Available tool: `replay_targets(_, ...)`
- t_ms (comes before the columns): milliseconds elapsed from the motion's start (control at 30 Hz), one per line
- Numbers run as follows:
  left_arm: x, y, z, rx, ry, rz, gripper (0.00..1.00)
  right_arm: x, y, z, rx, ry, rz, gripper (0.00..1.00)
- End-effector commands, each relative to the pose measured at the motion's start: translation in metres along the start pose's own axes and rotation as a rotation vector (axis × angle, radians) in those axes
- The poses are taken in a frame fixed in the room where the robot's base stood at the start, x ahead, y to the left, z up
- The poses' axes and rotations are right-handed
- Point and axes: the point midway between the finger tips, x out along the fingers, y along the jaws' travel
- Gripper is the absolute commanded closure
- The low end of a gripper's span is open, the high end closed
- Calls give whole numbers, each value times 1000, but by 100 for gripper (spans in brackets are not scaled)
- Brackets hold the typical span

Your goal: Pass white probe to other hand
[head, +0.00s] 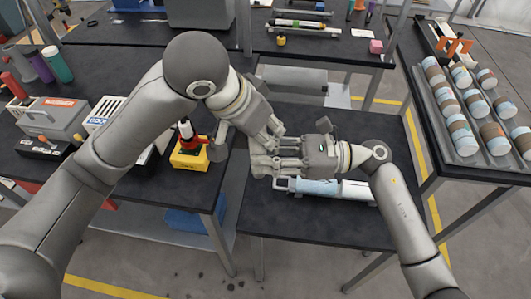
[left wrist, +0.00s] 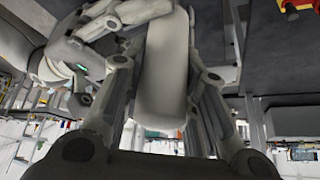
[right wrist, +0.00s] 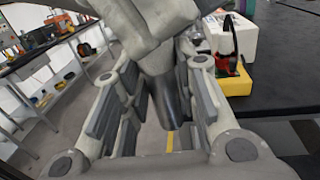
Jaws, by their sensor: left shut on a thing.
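The white probe (left wrist: 168,60) shows in the left wrist view as a pale, rounded, elongated body between the fingers of my left gripper (left wrist: 165,85), which is shut on it. In the right wrist view a grey cylindrical part (right wrist: 165,100), apparently the probe, lies between the spread fingers of my right gripper (right wrist: 163,85). I see no clear grip by the right fingers. In the head view my left gripper (head: 270,135) and right gripper (head: 268,164) meet closely above the low table, and they hide most of the probe.
A white and pale-blue device (head: 325,188) lies on the low black table (head: 310,222) under my grippers. A yellow block with red and black parts (head: 190,155) stands on the left table. A rack of cylinders (head: 470,105) is at right. The low table's front is clear.

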Motion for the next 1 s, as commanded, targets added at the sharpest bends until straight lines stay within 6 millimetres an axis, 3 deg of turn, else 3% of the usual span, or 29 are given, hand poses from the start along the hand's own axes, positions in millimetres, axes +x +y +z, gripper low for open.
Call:
replay_targets(100,0,0,0,0,1,1,100,0,0,0,0,0,-1,98)
replay_targets(133,0,0,0,0,1,1,72,0,0,0,0,-1,-1,100)
replay_targets(333,0,0,0,0,0,1,48,0,0,0,0,-1,-1,100)
replay_targets(733,-7,0,0,1,1,1,48,0,0,0,0,-1,-1,100)
replay_targets(1000,-57,-1,-2,2,7,-4,48,0,0,1,0,-1,-1,100)
